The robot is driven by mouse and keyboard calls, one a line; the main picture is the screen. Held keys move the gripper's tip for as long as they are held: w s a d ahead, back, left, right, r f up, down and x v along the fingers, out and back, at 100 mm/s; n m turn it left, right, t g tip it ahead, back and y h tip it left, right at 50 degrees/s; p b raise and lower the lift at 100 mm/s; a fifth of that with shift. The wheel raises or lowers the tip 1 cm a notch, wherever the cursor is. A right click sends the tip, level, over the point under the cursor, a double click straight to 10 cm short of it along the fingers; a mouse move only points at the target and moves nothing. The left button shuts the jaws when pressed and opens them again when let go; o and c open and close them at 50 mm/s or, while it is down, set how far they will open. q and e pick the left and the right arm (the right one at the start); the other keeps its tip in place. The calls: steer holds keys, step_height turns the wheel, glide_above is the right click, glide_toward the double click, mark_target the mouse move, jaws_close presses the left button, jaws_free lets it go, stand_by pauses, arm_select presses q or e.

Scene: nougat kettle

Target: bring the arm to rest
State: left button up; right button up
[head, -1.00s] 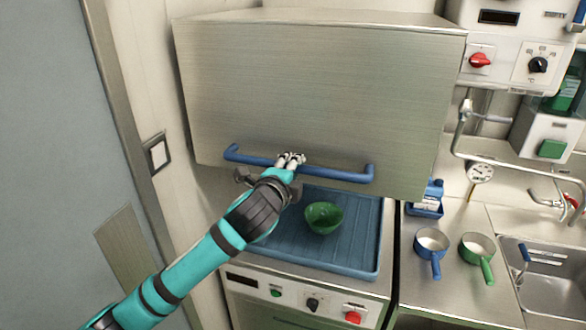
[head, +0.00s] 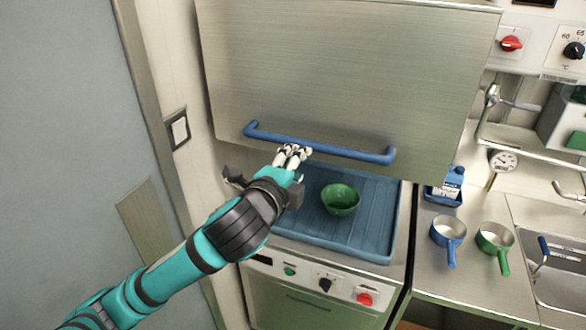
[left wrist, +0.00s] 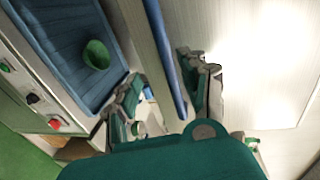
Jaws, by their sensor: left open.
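My left arm comes in from the lower left in the head view. Its left gripper (head: 293,153) is open at the left part of the blue bar handle (head: 345,152) on the lower edge of the raised steel hood (head: 345,70). In the left wrist view the blue handle (left wrist: 165,60) runs between the spread fingers of the left gripper (left wrist: 166,90). Whether a finger touches the bar I cannot tell. My right gripper is not in view.
Below the hood, a green bowl (head: 340,199) sits on a blue ribbed tray (head: 387,235). To the right are a blue-handled pan (head: 448,232), a green-handled pan (head: 494,240) and a sink (head: 555,280). A door (head: 60,130) and wall stand at left.

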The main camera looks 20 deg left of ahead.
arm_select(q)
steer(key=shift+s+r, duration=0.1)
steer(key=shift+s, duration=0.7)
